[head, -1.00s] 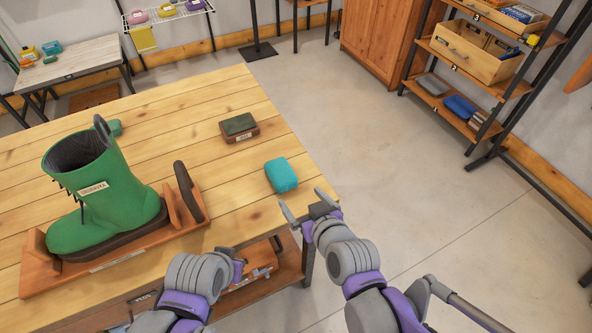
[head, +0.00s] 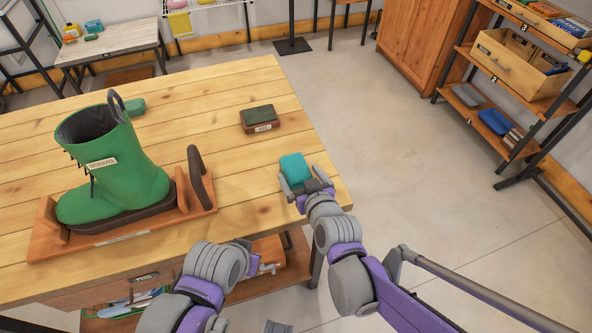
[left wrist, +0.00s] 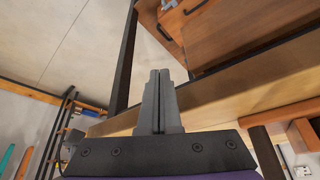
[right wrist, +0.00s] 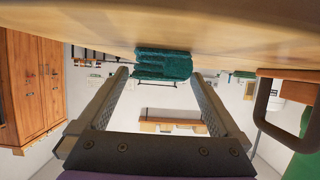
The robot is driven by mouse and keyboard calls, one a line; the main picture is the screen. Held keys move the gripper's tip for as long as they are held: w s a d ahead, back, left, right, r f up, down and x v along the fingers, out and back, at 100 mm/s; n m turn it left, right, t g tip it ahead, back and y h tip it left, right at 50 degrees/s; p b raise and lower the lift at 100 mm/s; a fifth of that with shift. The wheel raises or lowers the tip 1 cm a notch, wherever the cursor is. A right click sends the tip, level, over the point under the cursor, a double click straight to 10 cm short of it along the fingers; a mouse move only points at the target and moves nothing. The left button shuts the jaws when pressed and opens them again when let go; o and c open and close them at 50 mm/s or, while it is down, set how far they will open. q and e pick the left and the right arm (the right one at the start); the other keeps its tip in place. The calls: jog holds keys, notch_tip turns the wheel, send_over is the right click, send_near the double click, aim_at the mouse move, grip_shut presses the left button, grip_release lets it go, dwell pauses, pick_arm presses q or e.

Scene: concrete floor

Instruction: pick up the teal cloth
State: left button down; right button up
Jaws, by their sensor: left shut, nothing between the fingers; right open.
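The teal cloth (head: 295,168) lies folded on the wooden table near its right edge. In the right wrist view the cloth (right wrist: 163,65) shows ahead, between and beyond the two fingers. My right gripper (head: 307,188) is open at the near side of the cloth, its fingers pointing toward it; whether they touch it I cannot tell. My left gripper (left wrist: 158,102) is shut and empty near the table's front edge; in the head view its fingers are hard to make out.
A green boot (head: 120,170) stands in a wooden tray (head: 125,238) on the left of the table (head: 215,115). A brush-like block (head: 260,118) lies behind the cloth. A shelf rack with a wooden bin (head: 512,65) stands at the right.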

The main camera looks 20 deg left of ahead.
aim_at(299, 174)
jog(key=shift+x, duration=2)
jog(key=c, duration=1.3)
